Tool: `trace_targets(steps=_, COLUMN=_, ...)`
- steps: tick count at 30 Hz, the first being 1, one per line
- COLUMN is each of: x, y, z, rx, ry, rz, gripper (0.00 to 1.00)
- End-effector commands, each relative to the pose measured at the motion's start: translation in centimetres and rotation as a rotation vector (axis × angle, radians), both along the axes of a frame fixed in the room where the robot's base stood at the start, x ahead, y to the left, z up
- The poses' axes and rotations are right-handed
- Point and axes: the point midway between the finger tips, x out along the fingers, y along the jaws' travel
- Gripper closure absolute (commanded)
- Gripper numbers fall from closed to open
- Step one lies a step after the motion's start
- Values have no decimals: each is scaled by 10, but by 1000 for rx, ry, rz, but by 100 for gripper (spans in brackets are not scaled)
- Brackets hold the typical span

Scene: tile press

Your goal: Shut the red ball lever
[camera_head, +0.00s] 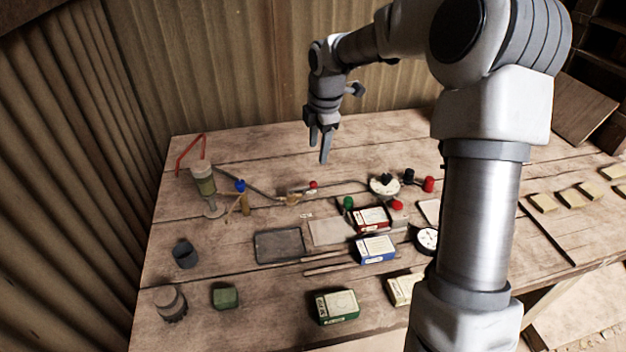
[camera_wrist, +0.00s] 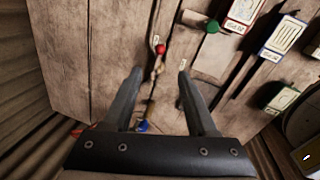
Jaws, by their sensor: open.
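The red ball lever (camera_head: 313,184) is small and sits on a brass valve (camera_head: 292,198) in a thin line along the table. In the wrist view the red ball (camera_wrist: 160,49) shows just beyond the fingertips, between their lines, with the brass fitting (camera_wrist: 157,69) nearer to me. My gripper (camera_head: 318,154) is open and empty, above the table behind the lever and apart from it. Its two fingers (camera_wrist: 160,73) also show in the wrist view. The lever's arm is too small to tell its exact angle.
A blue knob (camera_head: 240,185) and a glass column (camera_head: 205,183) stand left on the line. A green ball (camera_head: 348,202), a white gauge (camera_head: 384,186) and other red knobs (camera_head: 429,184) are right. Boxes (camera_head: 374,249) and a dark tray (camera_head: 279,246) lie in front.

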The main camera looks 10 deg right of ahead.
Motion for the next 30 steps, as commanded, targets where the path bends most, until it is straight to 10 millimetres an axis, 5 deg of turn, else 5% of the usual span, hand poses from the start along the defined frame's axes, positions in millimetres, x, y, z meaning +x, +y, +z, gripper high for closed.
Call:
trace_targets(steps=15, x=19, y=5, z=-107, rx=0, ry=4, rz=-1, gripper=42)
trace_targets(steps=30, x=24, y=5, z=-128, rx=0, ry=1, rz=-1, gripper=42)
